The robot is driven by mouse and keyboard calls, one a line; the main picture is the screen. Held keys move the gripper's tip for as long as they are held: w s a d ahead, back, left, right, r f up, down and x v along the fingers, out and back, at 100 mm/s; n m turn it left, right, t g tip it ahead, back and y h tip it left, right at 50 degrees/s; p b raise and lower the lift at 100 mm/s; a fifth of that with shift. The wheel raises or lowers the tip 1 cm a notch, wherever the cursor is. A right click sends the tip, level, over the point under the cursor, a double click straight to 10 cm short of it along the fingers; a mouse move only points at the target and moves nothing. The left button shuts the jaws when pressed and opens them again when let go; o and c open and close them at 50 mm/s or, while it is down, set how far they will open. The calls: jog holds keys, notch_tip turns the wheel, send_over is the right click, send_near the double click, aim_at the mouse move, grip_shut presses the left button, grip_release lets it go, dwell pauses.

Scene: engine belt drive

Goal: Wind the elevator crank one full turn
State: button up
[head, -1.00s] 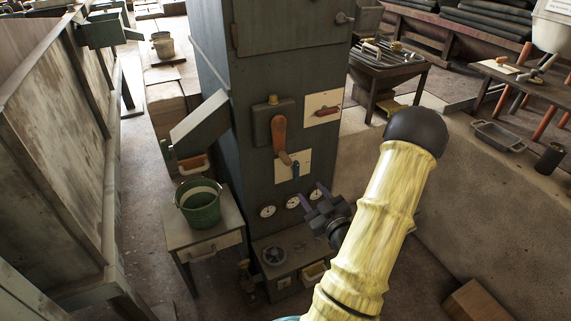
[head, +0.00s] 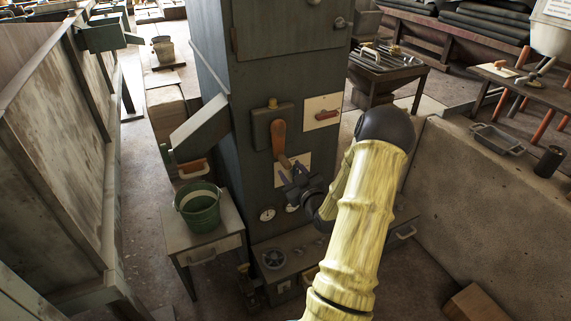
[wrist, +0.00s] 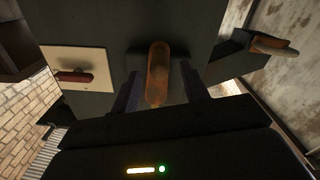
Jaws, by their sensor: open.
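The crank (head: 279,138) is an orange-brown arm on a dark box on the front of the tall dark grey elevator housing (head: 220,60). It hangs downward, with its handle end near my gripper. My gripper (head: 292,173) is open just below the crank's lower end, in front of a white panel.
A white plate with a red lever (head: 326,115) is right of the crank. A sloping chute (head: 199,122) juts out at the left, above a small table (head: 185,231) with a green bucket (head: 199,208). A concrete wall (head: 480,195) is at the right.

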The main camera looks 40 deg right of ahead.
aim_at(283, 146)
jog(key=x, duration=0.4)
jog(key=shift+w+d, duration=0.1)
jog(key=shift+w, duration=0.3)
grip_shut()
